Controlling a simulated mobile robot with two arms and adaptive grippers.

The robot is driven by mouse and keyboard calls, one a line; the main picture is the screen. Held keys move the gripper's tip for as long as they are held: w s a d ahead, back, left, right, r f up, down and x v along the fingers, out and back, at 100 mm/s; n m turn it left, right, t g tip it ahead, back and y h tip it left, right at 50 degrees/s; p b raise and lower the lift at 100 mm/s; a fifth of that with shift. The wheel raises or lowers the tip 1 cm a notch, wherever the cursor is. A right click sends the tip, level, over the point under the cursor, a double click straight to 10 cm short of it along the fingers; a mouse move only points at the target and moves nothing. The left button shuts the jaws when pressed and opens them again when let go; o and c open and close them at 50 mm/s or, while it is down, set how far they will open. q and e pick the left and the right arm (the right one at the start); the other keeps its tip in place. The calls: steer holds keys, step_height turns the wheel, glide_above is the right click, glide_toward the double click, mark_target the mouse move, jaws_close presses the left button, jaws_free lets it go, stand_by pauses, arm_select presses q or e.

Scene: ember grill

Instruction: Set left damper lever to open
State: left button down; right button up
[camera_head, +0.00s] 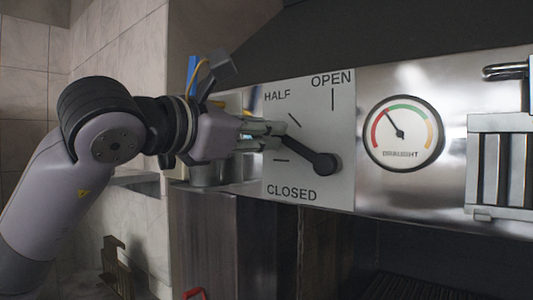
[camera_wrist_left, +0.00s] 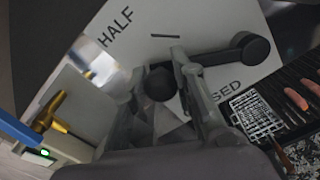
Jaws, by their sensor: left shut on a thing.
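The left damper lever (camera_head: 307,152) is a black bar on a white plate (camera_head: 339,122) marked OPEN, HALF and CLOSED. Its round pivot is at the lower right, and the bar slants up and left, between the CLOSED and HALF ticks. My left gripper (camera_head: 279,135) reaches in from the left and is shut on the lever's free end. In the left wrist view the lever's dark knob (camera_wrist_left: 160,84) sits between the fingers, partly hidden by them, with the bar (camera_wrist_left: 212,56) running to the pivot. My right gripper is not in view.
A round draught gauge (camera_head: 404,133) is right of the plate, its needle pointing up and left. A slatted metal piece (camera_head: 500,165) and a bar handle (camera_head: 505,71) are at the far right. The wrist view shows a small grid rack (camera_wrist_left: 257,115) and reddish pieces of food (camera_wrist_left: 296,100).

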arm_select(q)
steer(key=shift+s+d+r+m, duration=0.2)
steer(key=shift+r+m, duration=0.2)
steer(key=shift+m, duration=0.1)
steer(key=shift+s+d+r+m, duration=0.2)
steer(key=shift+r+m, duration=0.15)
steer(key=shift+m, duration=0.15)
steer(key=shift+s+d+r+m+b, duration=0.3)
steer(key=shift+s+d+r+m, duration=0.4)
steer(key=shift+d+m, duration=0.75)
steer(key=shift+s+d+r+m+b, duration=0.45)
steer(key=shift+s+d+m, duration=0.4)
steer(key=shift+m, duration=1.25)
steer(key=shift+s+d+r+m+b, duration=0.2)
steer(key=shift+s+d+r+m, duration=0.75)
steer(key=shift+m, duration=0.8)
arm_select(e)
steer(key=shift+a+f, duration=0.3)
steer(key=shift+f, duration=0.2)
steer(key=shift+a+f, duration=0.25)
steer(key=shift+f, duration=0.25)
arm_select(q)
steer(key=shift+w+d+f, duration=0.15)
steer(key=shift+f, duration=0.15)
steer(key=c, duration=1.3)
jaws_free()
steer(key=shift+d, duration=0.1)
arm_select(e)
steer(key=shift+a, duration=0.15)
